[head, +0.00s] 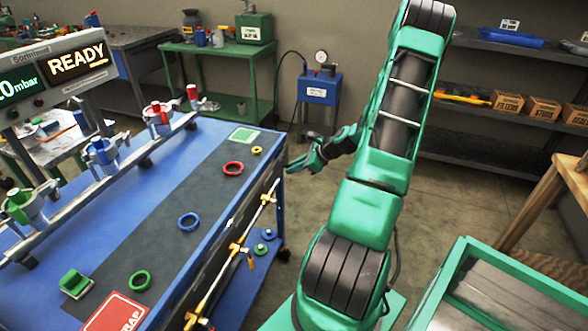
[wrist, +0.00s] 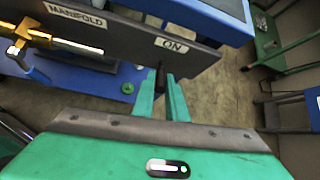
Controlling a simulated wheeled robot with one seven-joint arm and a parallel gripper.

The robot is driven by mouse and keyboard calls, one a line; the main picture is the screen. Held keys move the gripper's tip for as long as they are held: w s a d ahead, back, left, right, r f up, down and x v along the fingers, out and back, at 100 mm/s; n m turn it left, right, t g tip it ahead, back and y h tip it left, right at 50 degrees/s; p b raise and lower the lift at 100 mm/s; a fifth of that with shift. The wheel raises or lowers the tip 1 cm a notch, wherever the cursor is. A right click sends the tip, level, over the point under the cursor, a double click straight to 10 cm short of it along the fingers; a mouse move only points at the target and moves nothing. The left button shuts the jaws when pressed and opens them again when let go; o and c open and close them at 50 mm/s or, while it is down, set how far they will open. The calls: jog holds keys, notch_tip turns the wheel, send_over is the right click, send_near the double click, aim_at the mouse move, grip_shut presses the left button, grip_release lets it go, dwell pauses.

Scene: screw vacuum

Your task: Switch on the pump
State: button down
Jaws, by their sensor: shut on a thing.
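My gripper (head: 291,166) is at the right edge of the blue bench in the head view. In the wrist view my gripper (wrist: 163,76) has its two green fingers closed on a small dark lever (wrist: 161,70). The lever stands at the dark bench panel just below a white ON label (wrist: 172,45). The fingers hide much of the lever, so its full shape and angle cannot be told.
The dark panel (wrist: 120,37) carries a MANIFOLD label and brass fittings (wrist: 38,35). The bench (head: 190,140) holds coloured rings and a rail with clamps. A display (head: 76,62) reads READY. Green-framed furniture (head: 455,265) stands at lower right; open floor lies behind my arm.

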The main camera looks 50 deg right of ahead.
jog(key=shift+w+d+r+g+h, duration=0.1)
jog(key=shift+w+r+g+h, duration=0.4)
jog(key=shift+r+g, duration=0.4)
jog(key=shift+f+g, duration=0.1)
jog(key=shift+g, duration=0.2)
jog(key=c, duration=1.9)
grip_release()
jog(key=shift+o, duration=0.7)
jog(key=shift+s+f, duration=0.1)
jog(key=shift+s, duration=0.05)
jog(key=shift+s, duration=0.1)
jog(key=v, duration=1)
jog(key=shift+r, duration=0.3)
